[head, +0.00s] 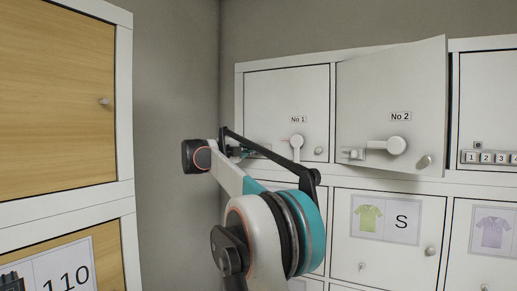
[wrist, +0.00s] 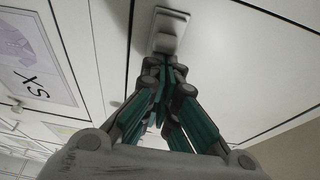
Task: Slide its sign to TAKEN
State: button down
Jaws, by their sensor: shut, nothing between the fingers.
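My gripper (head: 240,151) is at the lower left of the white No 1 door (head: 270,95) in the head view, partly hidden by my own arm. In the wrist view its fingers (wrist: 163,72) are shut and empty. Their tips are at a small pale plate with a raised grey tab (wrist: 166,43), which looks like the sliding sign. Whether they touch it I cannot tell. A bit of that plate (head: 262,149) shows beside the gripper in the head view. No wording on it is readable.
The No 1 door has a lever (head: 297,146) and a round knob (head: 318,151). The No 2 door (head: 390,85) stands ajar, jutting out on the right. Shirt-marked lockers (head: 385,255) are below. A wood-fronted cabinet (head: 60,100) stands at the left.

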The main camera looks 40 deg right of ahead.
jog(key=shift+s+d, duration=0.25)
jog(key=shift+s, duration=0.1)
jog(key=shift+s+d+f+b, duration=0.1)
jog(key=shift+s+d, duration=0.1)
jog(key=shift+s, duration=0.2)
jog(key=shift+s+d+r+b, duration=0.1)
jog(key=shift+s+d, duration=0.15)
jog(key=shift+s, duration=0.2)
jog(key=shift+s+d+f+b, duration=0.1)
jog(key=shift+s+d, duration=0.1)
jog(key=shift+s, duration=0.2)
jog(key=s+a+b, duration=0.1)
jog(key=a+b, duration=0.1)
jog(key=a, duration=0.8)
jog(key=shift+b, duration=0.3)
